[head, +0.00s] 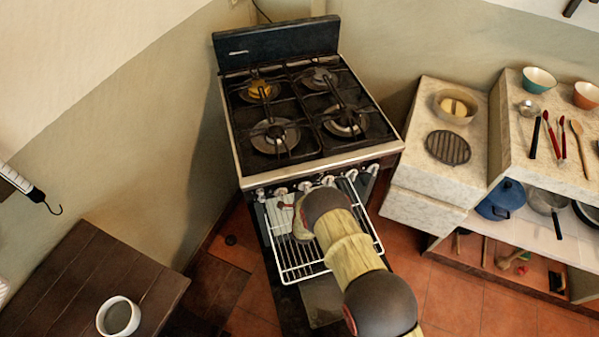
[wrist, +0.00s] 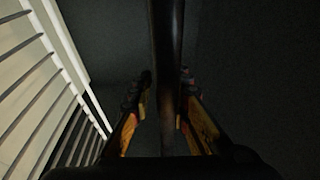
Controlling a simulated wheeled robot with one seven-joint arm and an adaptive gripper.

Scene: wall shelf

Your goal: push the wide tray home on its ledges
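The wide tray is not clearly recognisable. What shows is a white wire rack (head: 273,240) sticking out from the front of the oven below the knobs, seen from above in the head view. In the wrist view the rack's bars (wrist: 65,50) run along the left side. My gripper (wrist: 165,88) has its two fingers apart, with a dark upright bar (wrist: 168,50) showing between them. I cannot tell whether the fingers touch this bar. In the head view my gripper is over the rack's left part, mostly hidden by my arm. The ledges inside the oven are hidden.
The stove (head: 310,105) stands against the wall with burners on top. A marble counter (head: 445,185) with a shelf of pots is at right. Tiled floor (head: 480,300) is open between.

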